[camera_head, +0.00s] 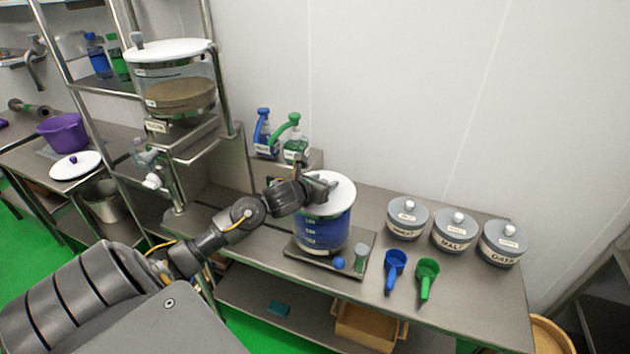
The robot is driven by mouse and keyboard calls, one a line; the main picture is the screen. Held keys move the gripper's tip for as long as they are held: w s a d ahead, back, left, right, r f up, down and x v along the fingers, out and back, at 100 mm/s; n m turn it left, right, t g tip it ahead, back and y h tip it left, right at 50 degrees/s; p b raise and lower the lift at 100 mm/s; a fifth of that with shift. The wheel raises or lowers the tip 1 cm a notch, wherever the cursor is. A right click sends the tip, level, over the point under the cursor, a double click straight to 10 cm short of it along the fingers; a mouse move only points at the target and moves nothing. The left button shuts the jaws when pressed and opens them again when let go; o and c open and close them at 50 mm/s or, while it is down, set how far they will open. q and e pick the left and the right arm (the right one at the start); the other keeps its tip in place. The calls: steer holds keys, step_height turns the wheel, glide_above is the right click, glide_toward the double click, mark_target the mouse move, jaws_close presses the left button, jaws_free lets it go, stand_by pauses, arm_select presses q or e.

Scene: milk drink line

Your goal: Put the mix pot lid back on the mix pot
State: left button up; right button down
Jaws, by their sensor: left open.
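The blue pot with white level marks (322,236), which I take for the mix pot, stands upright on a dark tray (312,257) on the steel bench. A white lid (344,194) lies over its top and looks level and seated, though the gripper covers its left part. My left gripper (324,184) is at the lid's upper left, with its fingers open around the middle, where a knob would be hidden. Whether it touches the lid I cannot tell. My right gripper is not in view.
Several grey lidded jars (455,234) stand to the right. A blue scoop (395,268) and a green scoop (426,280) lie in front. Spray bottles (263,133) stand behind. A hopper stand (180,95) rises at left. Another white lid (75,166) lies near a purple pot (63,133).

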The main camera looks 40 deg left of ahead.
arm_select(q)
steer(key=b+v, duration=0.2)
steer(key=v, duration=1)
